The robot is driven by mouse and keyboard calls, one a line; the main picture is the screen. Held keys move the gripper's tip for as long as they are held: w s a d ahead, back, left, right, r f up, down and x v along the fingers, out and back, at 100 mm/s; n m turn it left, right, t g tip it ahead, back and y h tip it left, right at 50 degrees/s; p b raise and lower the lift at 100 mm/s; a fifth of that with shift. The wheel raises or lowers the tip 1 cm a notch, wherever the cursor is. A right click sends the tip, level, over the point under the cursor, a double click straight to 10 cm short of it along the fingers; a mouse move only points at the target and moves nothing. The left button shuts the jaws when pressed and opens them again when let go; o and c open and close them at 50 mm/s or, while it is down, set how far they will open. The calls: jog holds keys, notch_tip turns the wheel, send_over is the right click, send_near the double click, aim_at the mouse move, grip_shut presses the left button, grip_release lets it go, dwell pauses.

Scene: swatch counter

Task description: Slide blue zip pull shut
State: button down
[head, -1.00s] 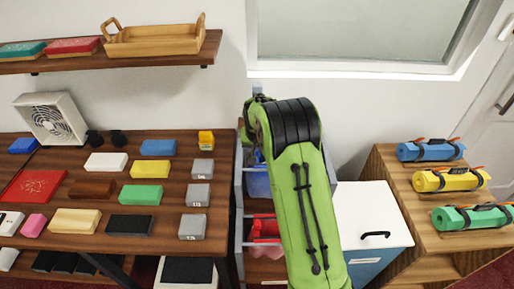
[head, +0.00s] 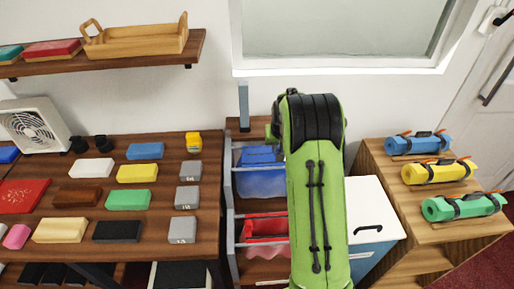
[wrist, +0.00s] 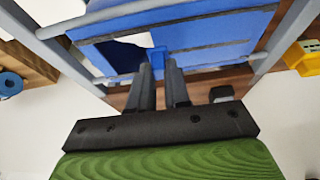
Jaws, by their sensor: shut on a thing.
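In the wrist view, my gripper (wrist: 163,72) has its two dark fingers close together around a small blue zip pull (wrist: 157,57). The pull sits at the edge of a blue fabric pouch (wrist: 215,30) with dark zip strips along it. Left of the pull, a gap in the fabric (wrist: 125,56) shows white and dark inside; to the right the dark strip runs on. The blue pouch also shows in the head view (head: 262,181) in a grey-framed rack, partly hidden by my green arm. My gripper is hidden behind the arm there.
A red pouch (head: 262,228) hangs lower in the same rack (head: 233,200). A table with coloured blocks (head: 137,173) stands on the left. A white-lidded bin (head: 375,210) and a wooden stand with rolled mats (head: 440,172) are on the right.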

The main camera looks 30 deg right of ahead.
jog(key=s+d, duration=0.1)
jog(key=d, duration=0.1)
jog(key=s+d, duration=0.1)
jog(key=d, duration=0.3)
jog(key=shift+s+d, duration=0.25)
jog(key=shift+s, duration=0.15)
jog(key=c, duration=1.1)
grip_release()
jog(key=shift+s+d, duration=0.1)
jog(key=shift+d, duration=0.05)
jog(key=shift+r, duration=0.2)
jog(key=p+v, duration=0.1)
jog(key=v, duration=1.4)
jog(key=shift+s+r+p, duration=0.15)
jog(key=shift+s+p, duration=0.05)
jog(key=shift+p, duration=0.15)
